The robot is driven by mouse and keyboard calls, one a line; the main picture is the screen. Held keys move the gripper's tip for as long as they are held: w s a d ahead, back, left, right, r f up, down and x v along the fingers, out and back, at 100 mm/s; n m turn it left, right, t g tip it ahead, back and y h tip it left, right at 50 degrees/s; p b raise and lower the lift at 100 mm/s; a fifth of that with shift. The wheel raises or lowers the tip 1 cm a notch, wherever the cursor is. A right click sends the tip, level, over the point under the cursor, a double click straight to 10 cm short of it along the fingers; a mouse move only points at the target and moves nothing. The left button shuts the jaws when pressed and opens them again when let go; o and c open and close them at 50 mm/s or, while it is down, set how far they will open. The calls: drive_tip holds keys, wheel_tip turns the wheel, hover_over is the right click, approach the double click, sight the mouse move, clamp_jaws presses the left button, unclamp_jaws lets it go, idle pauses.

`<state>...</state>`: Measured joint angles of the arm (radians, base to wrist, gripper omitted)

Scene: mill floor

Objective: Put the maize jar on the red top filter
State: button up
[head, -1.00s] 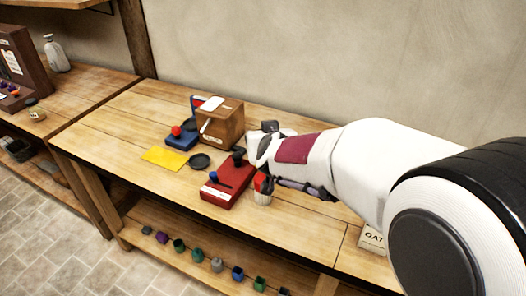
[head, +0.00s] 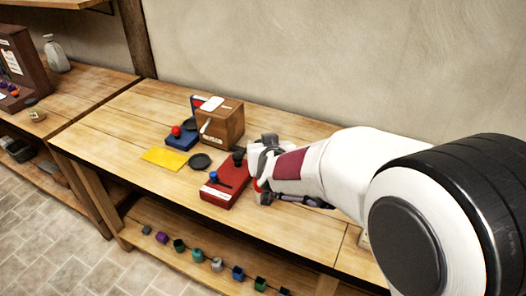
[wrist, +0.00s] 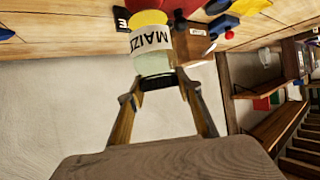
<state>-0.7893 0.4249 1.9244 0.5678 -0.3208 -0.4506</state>
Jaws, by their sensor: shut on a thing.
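The maize jar (wrist: 150,45) fills the upper middle of the wrist view, with a white MAIZE label, a pale green body and a yellow end. My gripper (wrist: 158,84) is shut on the dark end of the jar. In the head view my gripper (head: 263,172) is at the right side of the red box, and the jar is hidden there. A small red patch (head: 257,185) shows beside my gripper; it may be part of the red top filter, which is otherwise hidden. I cannot tell whether the jar touches it.
The red box (head: 226,190) with blue and dark knobs is close on the left. A wooden box (head: 222,125), a blue block (head: 182,140), a dark dish (head: 199,161) and a yellow sheet (head: 164,159) lie farther left. The bench behind my gripper is clear.

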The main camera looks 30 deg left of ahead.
drive_tip(key=shift+f, duration=0.9)
drive_tip(key=shift+f, duration=0.1)
drive_tip(key=o, duration=1.3)
drive_tip(key=shift+f, duration=0.1)
drive_tip(key=shift+s+r, duration=0.1)
drive_tip(key=shift+r, duration=0.15)
drive_tip(key=shift+v, duration=5.9)
drive_tip(key=shift+d, duration=0.1)
